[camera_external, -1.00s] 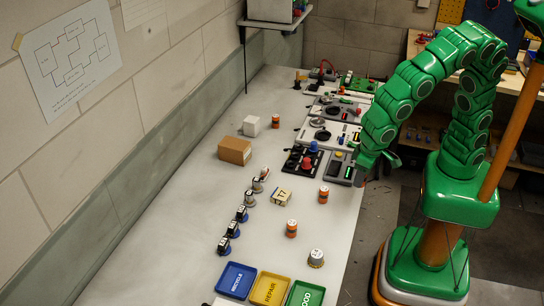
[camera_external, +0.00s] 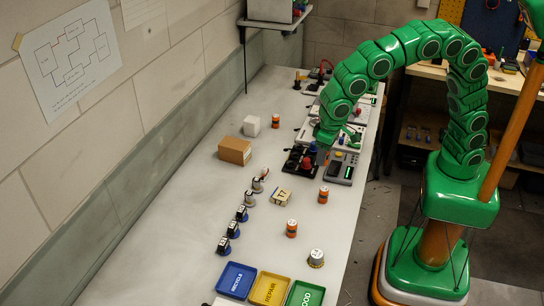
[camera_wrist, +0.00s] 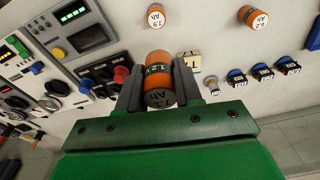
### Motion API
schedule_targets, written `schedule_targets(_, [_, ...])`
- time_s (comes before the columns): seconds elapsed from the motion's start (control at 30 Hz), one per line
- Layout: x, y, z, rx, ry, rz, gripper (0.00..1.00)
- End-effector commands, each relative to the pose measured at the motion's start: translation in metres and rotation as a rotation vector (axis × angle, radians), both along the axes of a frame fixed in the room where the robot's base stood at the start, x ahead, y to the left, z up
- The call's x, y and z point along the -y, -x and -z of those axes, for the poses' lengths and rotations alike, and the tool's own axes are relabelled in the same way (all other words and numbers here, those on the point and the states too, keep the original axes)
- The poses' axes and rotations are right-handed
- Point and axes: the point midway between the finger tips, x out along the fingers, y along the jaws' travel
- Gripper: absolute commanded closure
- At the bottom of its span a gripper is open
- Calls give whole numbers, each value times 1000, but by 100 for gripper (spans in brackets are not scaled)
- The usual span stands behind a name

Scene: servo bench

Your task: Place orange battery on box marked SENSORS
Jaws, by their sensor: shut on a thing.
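My gripper (camera_external: 325,150) is above the panels on the bench. Other orange batteries stand on the bench: one at the back (camera_external: 275,121), one at the right (camera_external: 323,195), one nearer the front (camera_external: 291,229). I can read no SENSORS mark on either.
Control panels with knobs (camera_external: 341,169) line the bench's right side. Blue (camera_external: 236,280), yellow (camera_external: 270,288) and green (camera_external: 305,294) trays are in front.

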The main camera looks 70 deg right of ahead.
Motion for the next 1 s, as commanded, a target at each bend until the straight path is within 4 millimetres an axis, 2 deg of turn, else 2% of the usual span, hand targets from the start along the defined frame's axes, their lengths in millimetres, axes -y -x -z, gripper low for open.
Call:
schedule_targets(0.03, [6,-16,-3,0,-2,3,100])
schedule_targets(0.27, [39,-82,-18,2,-3,-3,100])
schedule_targets(0.4, [67,-122,-25,5,-2,-1,100])
schedule_targets(0.6, [111,-168,-37,13,1,4,100])
schedule_targets(0.8, [143,-194,-42,12,6,12,100])
schedule_targets(1.0, [151,-205,-42,14,8,11,100])
